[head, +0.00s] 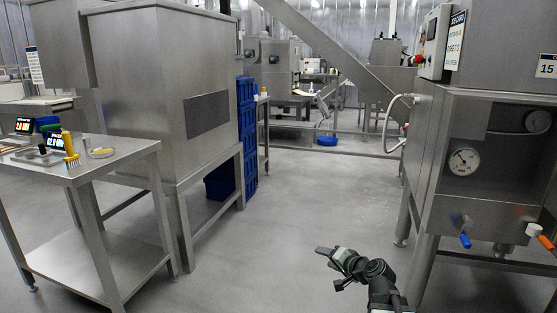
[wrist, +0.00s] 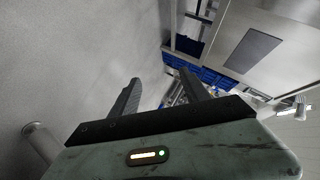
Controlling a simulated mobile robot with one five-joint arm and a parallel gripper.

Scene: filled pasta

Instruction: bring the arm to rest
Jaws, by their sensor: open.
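My gripper (head: 325,252) is at the lower middle of the head view, held out over the grey floor with nothing near it. In the wrist view, my gripper (wrist: 160,92) has its two dark fingers spread apart with an empty gap between them. The floor, part of a steel machine and some blue crates show beyond the fingers. My arm (head: 378,280) reaches in from the bottom edge of the head view, bent at its joints.
A steel machine with a pressure gauge (head: 463,161) and blue and orange valve handles stands at right. A steel table (head: 125,152) with small tools stands at left, beside a large steel machine (head: 205,80). Blue crates (head: 247,140) are stacked behind. The floor aisle (head: 310,190) between is clear.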

